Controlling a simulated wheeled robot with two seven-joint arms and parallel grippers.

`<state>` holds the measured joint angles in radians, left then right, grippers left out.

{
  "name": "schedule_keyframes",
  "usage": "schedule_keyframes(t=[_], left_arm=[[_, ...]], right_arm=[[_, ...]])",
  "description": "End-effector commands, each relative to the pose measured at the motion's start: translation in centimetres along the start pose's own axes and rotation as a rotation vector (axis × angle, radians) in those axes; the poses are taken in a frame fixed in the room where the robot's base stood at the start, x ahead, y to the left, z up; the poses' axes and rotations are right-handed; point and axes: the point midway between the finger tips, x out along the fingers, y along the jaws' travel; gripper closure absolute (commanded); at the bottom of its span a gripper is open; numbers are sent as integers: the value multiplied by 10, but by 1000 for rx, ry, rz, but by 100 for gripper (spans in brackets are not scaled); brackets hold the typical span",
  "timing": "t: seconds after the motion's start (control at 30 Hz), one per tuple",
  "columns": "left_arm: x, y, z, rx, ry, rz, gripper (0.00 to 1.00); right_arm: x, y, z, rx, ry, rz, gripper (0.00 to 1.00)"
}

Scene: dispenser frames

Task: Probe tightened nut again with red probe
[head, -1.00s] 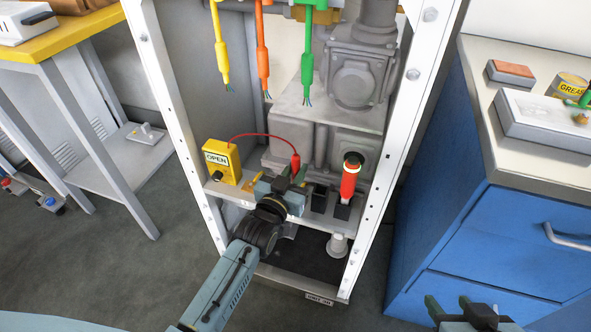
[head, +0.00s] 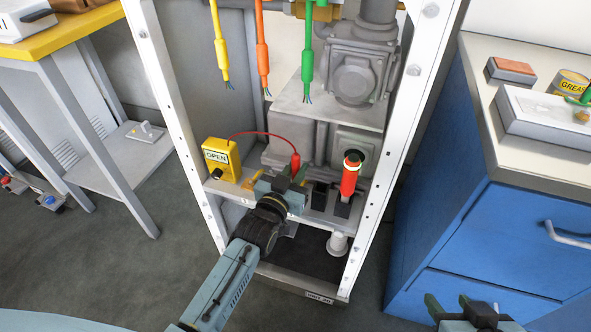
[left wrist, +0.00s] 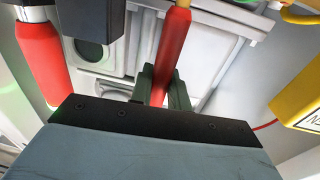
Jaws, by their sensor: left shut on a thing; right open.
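The red probe (head: 295,161) stands upright in the lower part of the white frame, its red cable running left to a yellow tester box (head: 222,160) marked OPEN. My left gripper (head: 297,175) is shut on the probe. In the left wrist view the probe (left wrist: 172,50) is between the green fingers (left wrist: 160,88). I cannot make out the nut or what the probe tip touches. My right gripper (head: 458,306) is open and empty at the lower right, in front of the blue cabinet.
A red cylindrical tool (head: 350,178) with a light band stands right of the probe on the shelf; it is close at left in the wrist view (left wrist: 40,58). Yellow (head: 222,55), orange (head: 262,57) and green (head: 307,60) cables hang above. White posts (head: 385,170) bound the frame.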

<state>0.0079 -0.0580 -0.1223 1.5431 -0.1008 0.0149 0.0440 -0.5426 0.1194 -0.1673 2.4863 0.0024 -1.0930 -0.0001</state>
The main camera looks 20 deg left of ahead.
Motion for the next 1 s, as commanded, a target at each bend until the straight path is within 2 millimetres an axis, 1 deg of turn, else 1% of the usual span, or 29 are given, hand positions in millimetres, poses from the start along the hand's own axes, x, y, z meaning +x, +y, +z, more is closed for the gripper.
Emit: schedule_keyframes(t=[0.3,0.43,1.0], left_arm=[[0,0,1,0,-3,0,100],[0,0,-2,0,-4,0,100],[0,0,-46,0,-2,0,100]], right_arm=[[0,0,0,0,0,0,54],[-2,0,-3,0,0,0,54],[-33,1,-37,0,0,0,54]])
